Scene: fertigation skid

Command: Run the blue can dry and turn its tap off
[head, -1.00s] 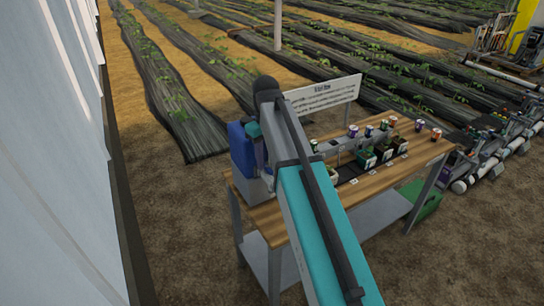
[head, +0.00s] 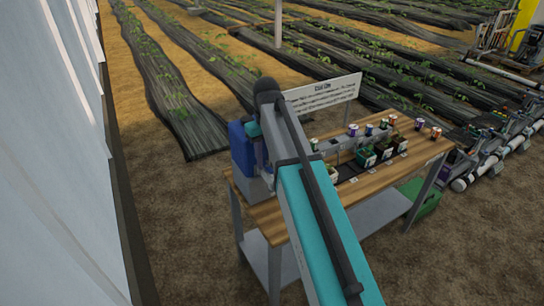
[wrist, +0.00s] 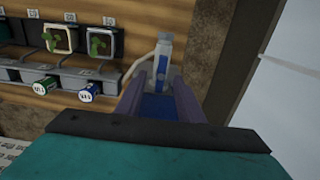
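A blue can (head: 243,150) stands at the left end of the wooden table, on a grey base (head: 258,186). My arm reaches over the table, and its end is beside the can, partly hidden by my own links. In the wrist view my gripper (wrist: 161,92) has two purple-grey fingers apart, with a blue surface (wrist: 160,106) between them. A white piece with a blue mark (wrist: 163,62) lies just beyond the fingertips. I cannot tell whether the fingers touch either one. The tap cannot be clearly made out.
The table (head: 400,165) holds several small potted plants (head: 366,157) and several small cans (head: 420,124). A white sign (head: 323,96) stands along its back edge. A white wall (head: 55,150) is at left.

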